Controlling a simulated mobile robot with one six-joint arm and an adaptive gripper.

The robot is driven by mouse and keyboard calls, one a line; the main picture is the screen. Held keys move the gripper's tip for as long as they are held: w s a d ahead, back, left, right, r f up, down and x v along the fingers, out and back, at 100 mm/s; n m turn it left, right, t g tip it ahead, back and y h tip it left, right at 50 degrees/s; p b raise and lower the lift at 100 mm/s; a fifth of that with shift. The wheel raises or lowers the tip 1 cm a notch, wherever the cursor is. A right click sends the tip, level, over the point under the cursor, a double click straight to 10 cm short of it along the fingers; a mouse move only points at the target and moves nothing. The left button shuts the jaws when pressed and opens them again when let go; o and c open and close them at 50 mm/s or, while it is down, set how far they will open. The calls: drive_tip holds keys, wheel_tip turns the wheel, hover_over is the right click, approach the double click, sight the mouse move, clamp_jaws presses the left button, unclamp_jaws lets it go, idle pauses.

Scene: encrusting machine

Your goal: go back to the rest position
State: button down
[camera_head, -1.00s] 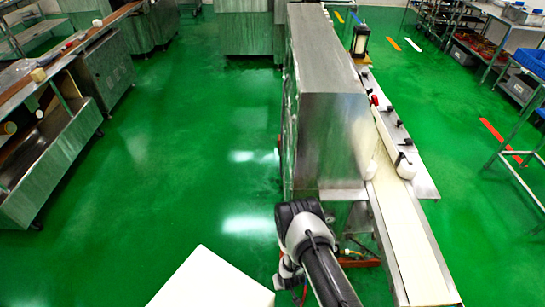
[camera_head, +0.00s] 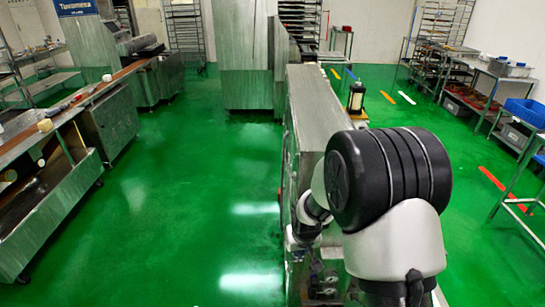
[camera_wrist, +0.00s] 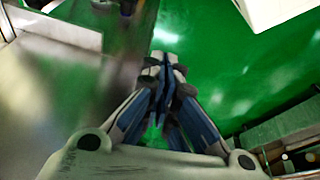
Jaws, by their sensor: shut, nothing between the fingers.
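My gripper (camera_wrist: 163,65) shows in the wrist view with its two fingers together and nothing between them. Green floor lies beyond its tips. The encrusting machine (camera_head: 318,95) is a tall steel body in the head view, just beyond my raised arm. My arm hides its lower right part and most of its conveyor side. In the wrist view a steel surface (camera_wrist: 60,85) lies left of the gripper, apart from the fingers. In the head view I cannot clearly make out the fingers.
Steel benches and a trough (camera_head: 55,205) line the left side. A large steel cabinet (camera_head: 246,60) stands behind the machine. A table with blue bins (camera_head: 525,112) is at the right. The green floor (camera_head: 190,190) left of the machine is clear.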

drive_tip(key=s+d+r, duration=0.2)
drive_tip(key=s+r, duration=0.4)
drive_tip(key=r, duration=0.4)
drive_tip(key=s+d+r, duration=0.2)
drive_tip(key=s+r, duration=0.4)
drive_tip(key=r, duration=0.4)
drive_tip(key=s+d+r, duration=0.1)
drive_tip(key=s+r, duration=0.1)
drive_tip(key=s, duration=0.7)
drive_tip(key=s+d+r+m+t, duration=0.1)
drive_tip(key=s+r, duration=0.2)
drive_tip(key=s, duration=0.6)
drive_tip(key=shift+d+r, duration=0.3)
drive_tip(key=shift+s, duration=0.1)
